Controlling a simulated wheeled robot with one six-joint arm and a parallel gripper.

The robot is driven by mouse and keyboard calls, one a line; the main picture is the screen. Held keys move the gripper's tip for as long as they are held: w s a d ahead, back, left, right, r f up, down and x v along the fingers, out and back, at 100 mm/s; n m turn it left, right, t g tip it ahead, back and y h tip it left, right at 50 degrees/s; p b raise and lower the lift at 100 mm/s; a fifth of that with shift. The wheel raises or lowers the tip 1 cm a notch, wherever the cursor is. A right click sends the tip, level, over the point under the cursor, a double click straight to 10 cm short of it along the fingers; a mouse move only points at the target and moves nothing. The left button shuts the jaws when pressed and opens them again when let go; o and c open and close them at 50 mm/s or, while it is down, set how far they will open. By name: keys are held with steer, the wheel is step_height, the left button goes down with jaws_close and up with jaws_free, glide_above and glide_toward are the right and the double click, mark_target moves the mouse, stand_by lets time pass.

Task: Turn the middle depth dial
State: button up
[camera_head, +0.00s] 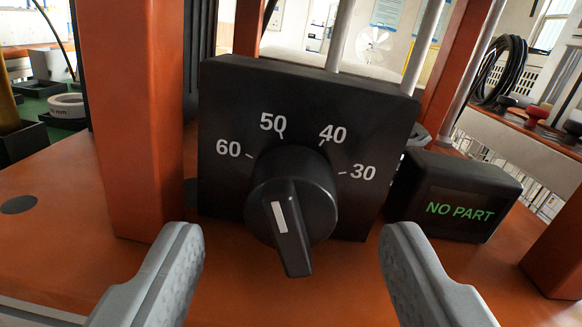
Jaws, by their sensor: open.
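The black depth dial (293,208) sits in the middle of the view on a black panel (225,115). The panel has the white marks 60, 50, 40 and 30 around the dial's upper side. The dial's ridge, with a white line on it, runs from upper left to lower right, and its long end points down. My gripper (291,248) is open, with one grey finger to the lower left of the dial and one to the lower right. Neither finger appears to touch the dial. No other dial shows in this view.
An orange post (130,120) stands close left of the panel. A black display box (455,195) reading "NO PART" in green stands to the right. Grey rods (341,35) rise behind the panel.

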steer(key=shift+w+a, duration=0.15)
steer(key=shift+w, duration=1.2)
steer(key=c, duration=1)
steer(key=shift+m, duration=0.3)
steer(key=m, duration=0.4)
steer(key=shift+m, duration=2.1)
